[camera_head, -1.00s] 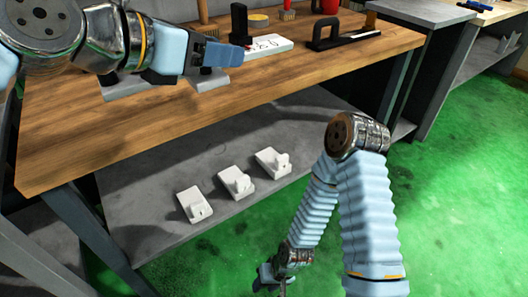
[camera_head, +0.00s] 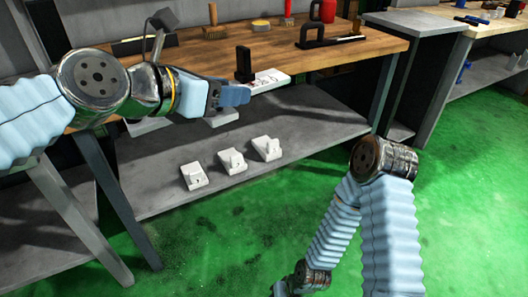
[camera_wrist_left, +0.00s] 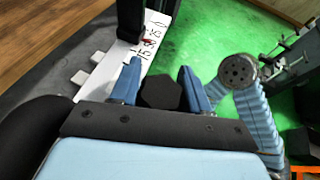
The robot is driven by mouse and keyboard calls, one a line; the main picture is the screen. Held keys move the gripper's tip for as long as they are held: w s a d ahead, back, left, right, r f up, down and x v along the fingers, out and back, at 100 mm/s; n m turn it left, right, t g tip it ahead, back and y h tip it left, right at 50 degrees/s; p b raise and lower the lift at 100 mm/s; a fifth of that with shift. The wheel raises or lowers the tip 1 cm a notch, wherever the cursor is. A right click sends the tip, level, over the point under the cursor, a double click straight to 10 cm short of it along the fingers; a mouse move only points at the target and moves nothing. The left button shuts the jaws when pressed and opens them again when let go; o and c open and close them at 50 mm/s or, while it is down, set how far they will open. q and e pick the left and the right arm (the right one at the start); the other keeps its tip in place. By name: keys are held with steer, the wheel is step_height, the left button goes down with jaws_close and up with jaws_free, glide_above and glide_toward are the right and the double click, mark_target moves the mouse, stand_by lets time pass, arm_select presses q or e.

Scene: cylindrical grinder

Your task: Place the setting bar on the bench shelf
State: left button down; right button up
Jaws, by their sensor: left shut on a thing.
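My left gripper (camera_head: 232,95) is in front of the bench's front edge, above the lower shelf. In the left wrist view its blue fingers (camera_wrist_left: 160,85) are apart, with a dark many-sided piece (camera_wrist_left: 160,93) between them, apparently the setting bar end-on. Its length is hidden, and the head view does not show it clearly. The grey bench shelf (camera_head: 300,112) lies under the wooden top. Three white blocks with raised lugs stand on it in a row: left (camera_head: 194,177), middle (camera_head: 232,162), right (camera_head: 267,149). My right gripper (camera_head: 281,288) is cut by the bottom edge; its jaws are unclear.
The shelf's right part is clear. Green floor (camera_head: 260,230) lies in front.

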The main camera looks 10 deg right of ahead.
arm_select(q)
steer(key=w+a+f+n+t+y, duration=0.1)
steer(key=w+a+f+n+y, duration=0.2)
steer(key=f, duration=0.7)
steer(key=w+a+f+n+t+y, duration=0.2)
steer(key=w+a+f+n+y, duration=0.1)
steer(key=w+a+f, duration=0.4)
steer(key=w+a+f+n+t+y, duration=0.2)
steer(key=w+a+f+n+y, duration=0.2)
steer(key=a+f, duration=0.8)
steer(key=shift+w+a+f+y, duration=0.3)
steer(key=shift+w+f+y, duration=0.15)
steer(key=shift+f, duration=0.15)
